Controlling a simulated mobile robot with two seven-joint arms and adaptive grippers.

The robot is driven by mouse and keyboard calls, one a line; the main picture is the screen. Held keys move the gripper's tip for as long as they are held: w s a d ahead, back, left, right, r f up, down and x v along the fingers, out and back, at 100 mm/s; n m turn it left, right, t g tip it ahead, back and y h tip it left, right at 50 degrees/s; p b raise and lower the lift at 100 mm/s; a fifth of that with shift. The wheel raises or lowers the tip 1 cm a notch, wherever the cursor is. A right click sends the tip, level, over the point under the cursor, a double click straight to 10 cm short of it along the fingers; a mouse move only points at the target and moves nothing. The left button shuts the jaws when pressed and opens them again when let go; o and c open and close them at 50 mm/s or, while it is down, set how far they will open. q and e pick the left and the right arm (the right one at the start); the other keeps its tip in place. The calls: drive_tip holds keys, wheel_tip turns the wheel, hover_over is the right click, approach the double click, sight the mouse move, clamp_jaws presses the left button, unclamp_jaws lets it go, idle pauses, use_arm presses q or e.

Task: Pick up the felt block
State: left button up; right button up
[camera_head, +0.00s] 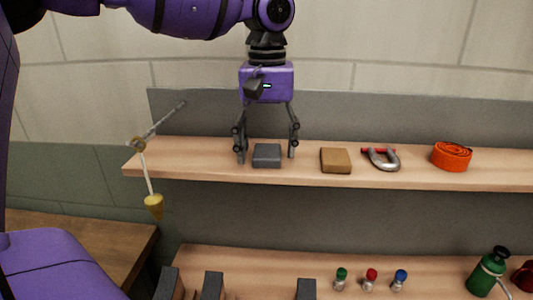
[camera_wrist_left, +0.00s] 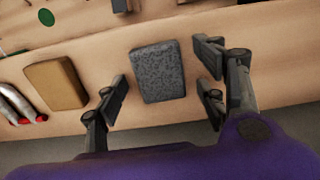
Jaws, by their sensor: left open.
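The felt block (camera_head: 267,156) is a small dark grey block lying on the upper wooden shelf. It shows in the left wrist view (camera_wrist_left: 158,72) with a speckled grey top. My left gripper (camera_head: 267,155) points down over the shelf with its fingers spread open, one on each side of the block. In the left wrist view the fingers (camera_wrist_left: 165,90) stand apart from the block, with gaps on both sides. My right gripper is in neither view.
On the upper shelf (camera_head: 205,158), a tan block (camera_head: 336,160), a horseshoe magnet (camera_head: 382,158) and an orange rolled strap (camera_head: 452,156) lie to the right. A brass plumb bob (camera_head: 153,206) hangs at the left end. Small bottles (camera_head: 371,279) and a green flask (camera_head: 488,272) stand on the lower shelf.

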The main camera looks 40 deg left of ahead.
use_arm(q)
drive_tip(key=c, duration=1)
drive_tip(key=shift+c, duration=0.2)
drive_tip(key=shift+r, duration=0.15)
